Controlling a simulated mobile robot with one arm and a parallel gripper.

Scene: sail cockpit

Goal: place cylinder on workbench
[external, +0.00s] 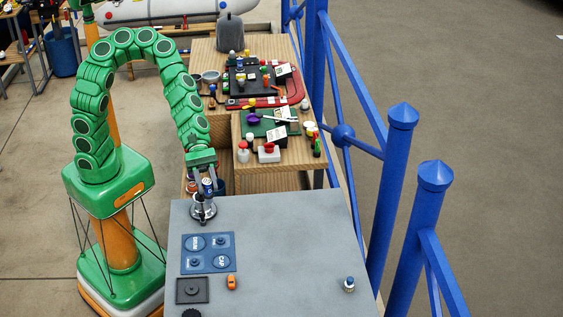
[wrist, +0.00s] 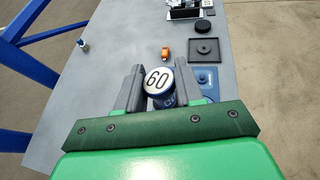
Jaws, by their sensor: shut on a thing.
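My gripper (external: 203,180) points down over the far left corner of the grey-topped workbench (external: 290,245). It is shut on a cylinder (external: 207,186) with a blue side. In the wrist view the cylinder (wrist: 157,82) has a white top marked "60" and sits between the two grey fingers of my gripper (wrist: 158,78). A round metallic piece with a dark rim (external: 203,211) shows just below the fingers at the bench corner. I cannot tell whether the cylinder touches the bench.
On the grey bench are a blue panel (external: 208,253), a dark square plate (external: 192,290), a small orange object (external: 232,283) and a small blue-topped piece (external: 349,285). Its middle is clear. A cluttered wooden table (external: 222,52) stands behind; blue railing posts (external: 398,190) stand right.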

